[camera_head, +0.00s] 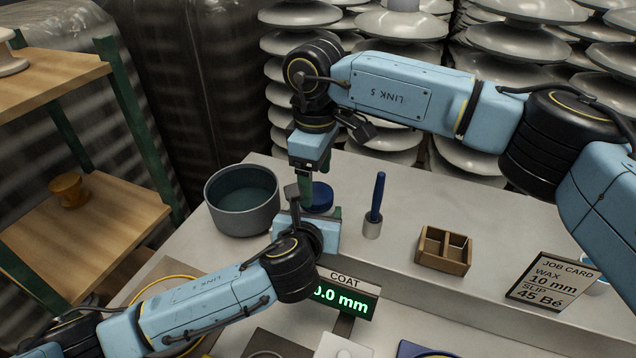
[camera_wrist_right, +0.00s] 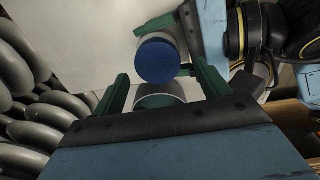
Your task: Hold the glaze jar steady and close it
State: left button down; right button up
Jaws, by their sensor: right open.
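A round blue-topped thing (camera_head: 320,197), which looks like the glaze jar, stands on the bench behind my left gripper (camera_head: 316,215). In the right wrist view the blue top (camera_wrist_right: 162,60) lies between my left gripper's green fingers; I cannot tell whether they press on it. My right gripper (camera_head: 306,187) points down from above, just left of the blue top. Its fingers are open in the right wrist view (camera_wrist_right: 160,80). A grey-rimmed, teal-faced round thing (camera_wrist_right: 160,99) shows between them, partly hidden by the gripper body; I cannot tell what it is.
A grey bowl (camera_head: 240,221) stands close on the left. A blue-handled tool in a small cup (camera_head: 372,228) and a wooden divided box (camera_head: 443,265) stand on the right. The coat display (camera_head: 345,300) and job card (camera_head: 553,283) are nearer. Insulator stacks (camera_head: 400,60) rise behind.

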jog(key=shift+r, duration=0.9)
jog(key=shift+c, duration=0.4)
